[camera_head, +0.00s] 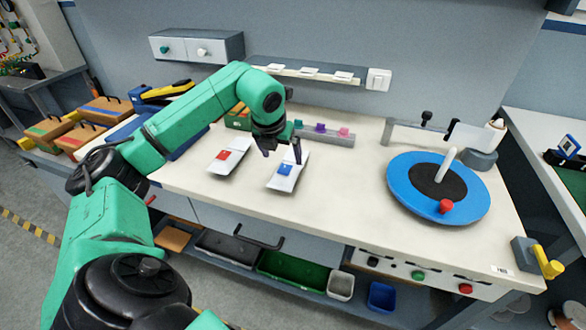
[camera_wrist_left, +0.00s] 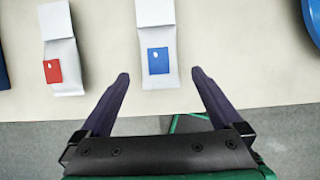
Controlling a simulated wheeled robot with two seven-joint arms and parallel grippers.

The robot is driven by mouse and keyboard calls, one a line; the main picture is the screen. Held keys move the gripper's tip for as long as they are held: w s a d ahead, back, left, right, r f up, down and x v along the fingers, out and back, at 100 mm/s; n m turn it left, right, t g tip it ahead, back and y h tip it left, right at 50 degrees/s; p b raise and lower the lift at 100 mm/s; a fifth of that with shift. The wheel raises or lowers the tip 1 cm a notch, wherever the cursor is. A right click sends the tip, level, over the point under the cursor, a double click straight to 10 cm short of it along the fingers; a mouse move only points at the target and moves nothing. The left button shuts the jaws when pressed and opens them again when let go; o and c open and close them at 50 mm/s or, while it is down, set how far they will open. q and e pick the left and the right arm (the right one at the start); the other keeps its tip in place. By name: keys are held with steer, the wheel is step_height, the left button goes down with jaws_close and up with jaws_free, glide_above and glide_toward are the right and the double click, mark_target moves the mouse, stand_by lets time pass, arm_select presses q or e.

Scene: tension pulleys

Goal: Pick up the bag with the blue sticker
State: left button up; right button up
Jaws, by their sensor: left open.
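The white bag with the blue sticker (camera_head: 287,172) lies on the white workbench in the head view. It also shows in the left wrist view (camera_wrist_left: 156,30), with its sticker end toward my fingers. My left gripper (camera_head: 282,152) is above this bag, open and empty. In the left wrist view its two dark fingers (camera_wrist_left: 160,78) stand apart, one to each side of the bag's sticker end, with nothing between them held. Another white bag with a red sticker (camera_head: 229,158) lies to the left; it also shows in the left wrist view (camera_wrist_left: 63,62). My right gripper is not in view.
A blue turntable (camera_head: 408,190) with a white post and red knob stands at the right of the workbench (camera_head: 340,215). Small colored pegs (camera_head: 320,128) stand behind the bags. Bins sit below the bench.

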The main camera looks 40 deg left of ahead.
mark_target(285, 168)
arm_select(q)
steer(key=x, duration=0.3)
steer(key=shift+s+f+p, duration=0.3)
steer(key=shift+f+p, duration=0.1)
steer(key=x, duration=0.2)
steer(key=p+x, duration=0.1)
steer(key=x, duration=0.1)
steer(key=p+x, duration=0.1)
steer(key=x, duration=0.2)
steer(key=shift+w+a, duration=0.1)
steer(key=shift+w, duration=0.25)
steer(key=shift+w+f, duration=0.1)
steer(key=shift+f, duration=0.1)
steer(key=shift+a, duration=0.1)
steer(key=shift+c, duration=0.9)
steer(key=shift+r, duration=0.1)
steer(key=c, duration=1.1)
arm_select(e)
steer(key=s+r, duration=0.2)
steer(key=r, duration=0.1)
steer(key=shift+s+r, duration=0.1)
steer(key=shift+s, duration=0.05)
